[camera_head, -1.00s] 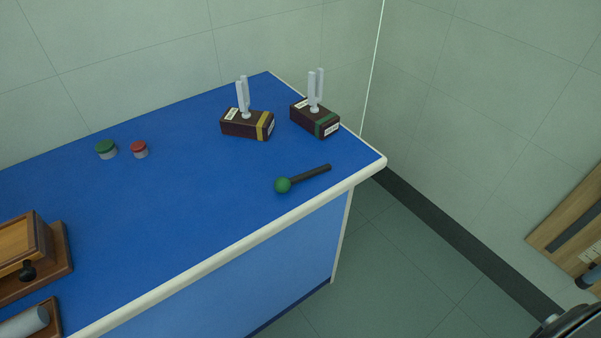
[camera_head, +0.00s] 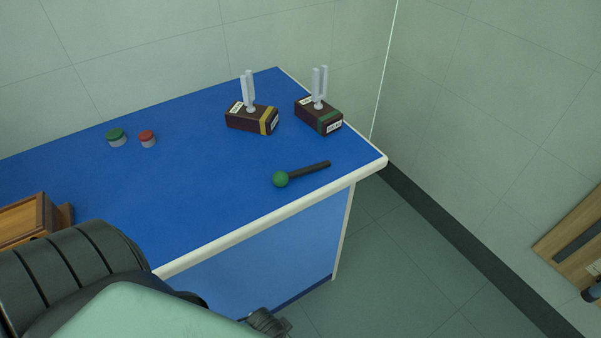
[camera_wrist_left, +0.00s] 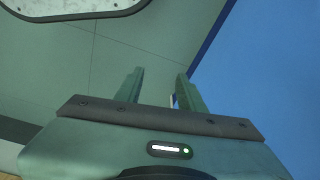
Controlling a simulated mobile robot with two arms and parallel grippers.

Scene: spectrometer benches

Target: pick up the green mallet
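The green mallet, with a round green head (camera_head: 280,179) and a dark handle, lies on the blue bench top (camera_head: 200,200) near its front right edge. The handle points to the right and slightly back. My left arm comes in at the lower left of the head view, in front of the bench; its fingertips cannot be made out there. In the left wrist view my left gripper (camera_wrist_left: 158,90) shows two fingers apart with nothing between them. The mallet is not in the left wrist view. My right gripper is not in view.
Two tuning forks on dark boxes, one with a yellow band (camera_head: 252,118) and one with a green band (camera_head: 318,116), stand behind the mallet. A green-lidded jar (camera_head: 116,137) and a red-lidded jar (camera_head: 148,138) stand left. A wooden box (camera_head: 22,222) sits far left.

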